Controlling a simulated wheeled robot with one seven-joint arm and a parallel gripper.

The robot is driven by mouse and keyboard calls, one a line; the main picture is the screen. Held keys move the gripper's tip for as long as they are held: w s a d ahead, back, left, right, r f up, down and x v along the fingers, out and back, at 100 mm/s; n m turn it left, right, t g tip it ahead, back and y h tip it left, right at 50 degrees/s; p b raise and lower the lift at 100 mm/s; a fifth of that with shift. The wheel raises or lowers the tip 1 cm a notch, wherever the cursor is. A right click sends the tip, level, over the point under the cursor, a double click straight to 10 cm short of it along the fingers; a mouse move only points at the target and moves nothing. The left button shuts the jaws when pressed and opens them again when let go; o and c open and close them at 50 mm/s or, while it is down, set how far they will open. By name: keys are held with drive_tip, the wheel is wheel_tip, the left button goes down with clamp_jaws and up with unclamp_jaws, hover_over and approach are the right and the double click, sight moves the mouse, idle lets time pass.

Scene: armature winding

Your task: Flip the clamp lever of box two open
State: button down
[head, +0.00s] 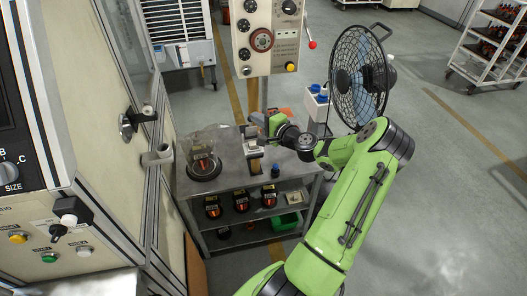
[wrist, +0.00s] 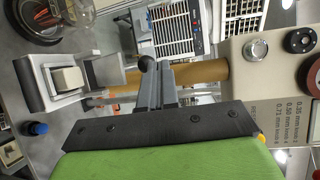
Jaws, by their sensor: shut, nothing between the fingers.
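My gripper (head: 258,134) is over the small grey workbench in the head view, beside the post of the control panel. In the wrist view its dark fingers (wrist: 157,80) are together and empty. A small dark ball (wrist: 147,63) shows at the finger ends; I cannot tell what it belongs to or whether it touches them. A grey box with a pale rocker-like part (wrist: 68,79) is to the left of the fingers, apart from them. It shows in the head view as a small pale block (head: 252,148), partly hidden by my gripper. No label tells which is box two, and no clamp lever is clearly visible.
A glass dome (head: 208,143) over a wound part stands at the bench's left. A small blue-capped item (head: 275,171) is at the front edge. The control panel (head: 268,38) rises behind my gripper. A fan (head: 358,80) stands to the right. Shelves below hold several armatures.

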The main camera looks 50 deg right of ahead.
drive_tip(key=shift+w+d+r, duration=0.1)
drive_tip(key=shift+w+d, duration=0.25)
drive_tip(key=shift+w, duration=0.2)
drive_tip(key=shift+w+d+r, duration=0.1)
drive_tip(key=shift+w+d, duration=0.2)
drive_tip(key=shift+w, duration=0.2)
drive_tip(key=shift+w+d+b, duration=0.45)
drive_tip(key=shift+w+d, duration=0.2)
drive_tip(key=shift+w, duration=0.2)
drive_tip(key=shift+s+r, duration=0.1)
